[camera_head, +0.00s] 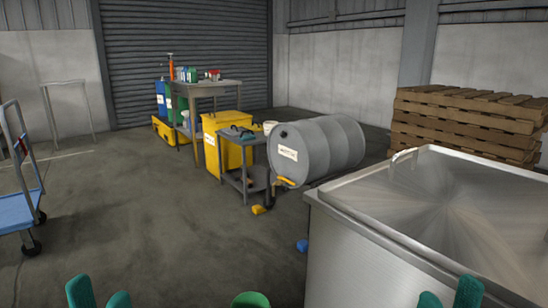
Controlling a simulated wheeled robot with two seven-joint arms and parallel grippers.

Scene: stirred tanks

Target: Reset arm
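My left gripper (99,296) shows at the bottom edge, left of the middle. Its two teal fingertips are apart, with only floor seen between them. My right gripper (449,298) shows at the bottom right, in front of the steel tank in the picture. Its two teal fingertips are also apart, with nothing seen between them. The rest of both grippers and both arms is below the frame.
A large steel tank (350,250) with a handled lid (440,200) fills the right. A green round object (251,300) is cut off at the bottom middle. A blue cart (15,212) stands left. A grey drum (325,148) lies sideways beyond. Open floor (150,220) lies between.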

